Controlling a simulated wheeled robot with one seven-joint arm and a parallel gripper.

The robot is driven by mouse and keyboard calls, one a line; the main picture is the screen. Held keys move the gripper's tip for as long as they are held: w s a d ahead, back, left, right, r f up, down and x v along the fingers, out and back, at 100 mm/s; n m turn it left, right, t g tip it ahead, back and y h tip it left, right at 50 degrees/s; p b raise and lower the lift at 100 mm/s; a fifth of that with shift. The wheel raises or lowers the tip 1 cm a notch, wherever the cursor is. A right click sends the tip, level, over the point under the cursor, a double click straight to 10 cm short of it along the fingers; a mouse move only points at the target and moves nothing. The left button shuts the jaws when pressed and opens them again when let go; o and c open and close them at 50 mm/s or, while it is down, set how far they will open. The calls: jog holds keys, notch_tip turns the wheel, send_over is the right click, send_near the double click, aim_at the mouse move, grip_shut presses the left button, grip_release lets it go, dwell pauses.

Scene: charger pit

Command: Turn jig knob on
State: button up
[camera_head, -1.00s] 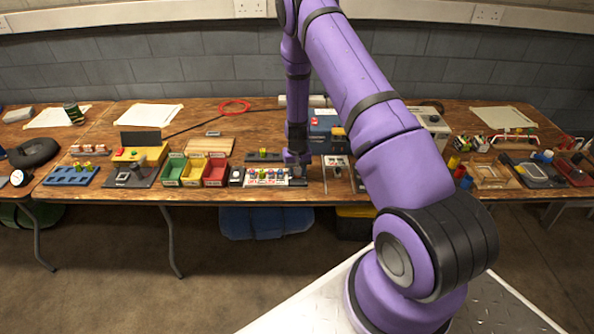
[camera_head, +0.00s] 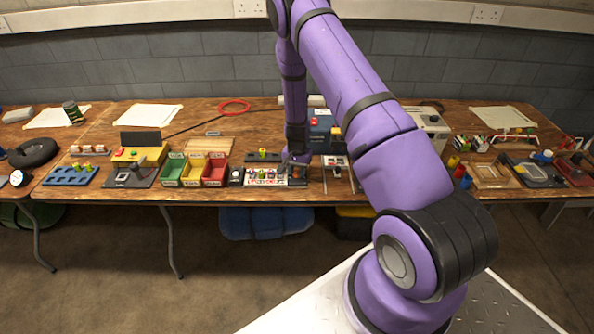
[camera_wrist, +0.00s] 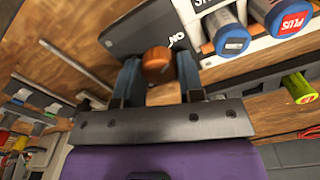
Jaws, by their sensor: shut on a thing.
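The jig knob (camera_wrist: 157,63), a rounded orange-brown piece, sits on a dark plate (camera_wrist: 130,32) with a white "ON" label in the wrist view. My gripper (camera_wrist: 157,76) is shut on this knob, with a blue-grey finger on each side of it. The lower part of the knob is hidden between the fingers. In the head view my gripper (camera_head: 290,164) is at the dark jig (camera_head: 297,184), right of the white strip of cells. The knob is too small and covered to make out there.
Blue-capped cells (camera_wrist: 232,41) stand close beside the jig plate, and a yellow-green-capped piece (camera_wrist: 299,88) lies nearby. Green, yellow and red bins (camera_head: 193,172) stand to the left on the wooden table. A switch panel (camera_head: 336,161) is just right of my gripper.

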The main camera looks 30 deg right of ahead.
aim_at(297, 171)
dwell(0.3)
jog(key=o, duration=0.9)
notch_tip(297, 171, up, 11)
jog(key=shift+f, duration=0.1)
dwell(0.4)
